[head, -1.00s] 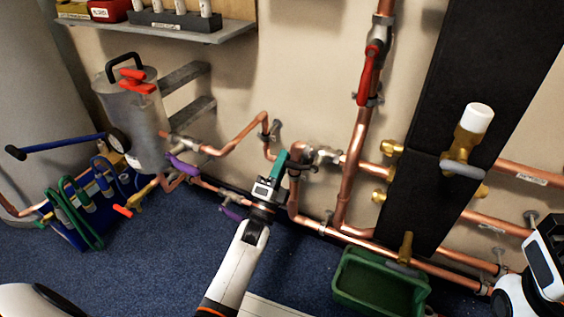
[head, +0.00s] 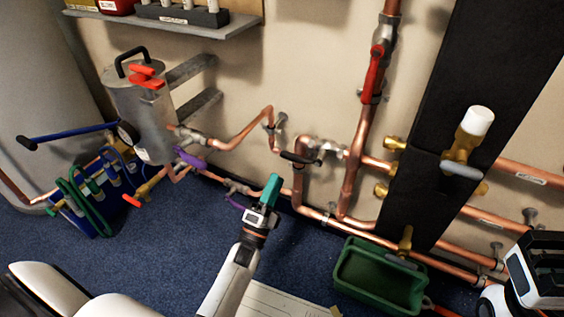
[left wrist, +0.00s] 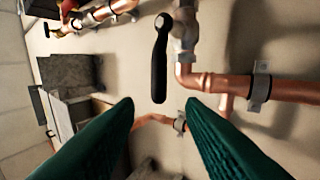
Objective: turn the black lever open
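The black lever (head: 298,158) sits on a valve in the copper pipework in the middle of the head view, lying roughly sideways. In the left wrist view the black lever (left wrist: 160,62) hangs from its silver valve body (left wrist: 185,35), ahead of the fingertips. My left gripper (head: 272,184) is below and left of the lever in the head view, apart from it. In the left wrist view its two green fingers (left wrist: 158,104) are spread, with nothing between them.
A red lever (head: 372,75) is on the upright pipe above right. Purple levers (head: 190,158) are to the left. A green bin (head: 378,278) stands on the blue floor at lower right. A black panel (head: 425,175) with brass valves is at right.

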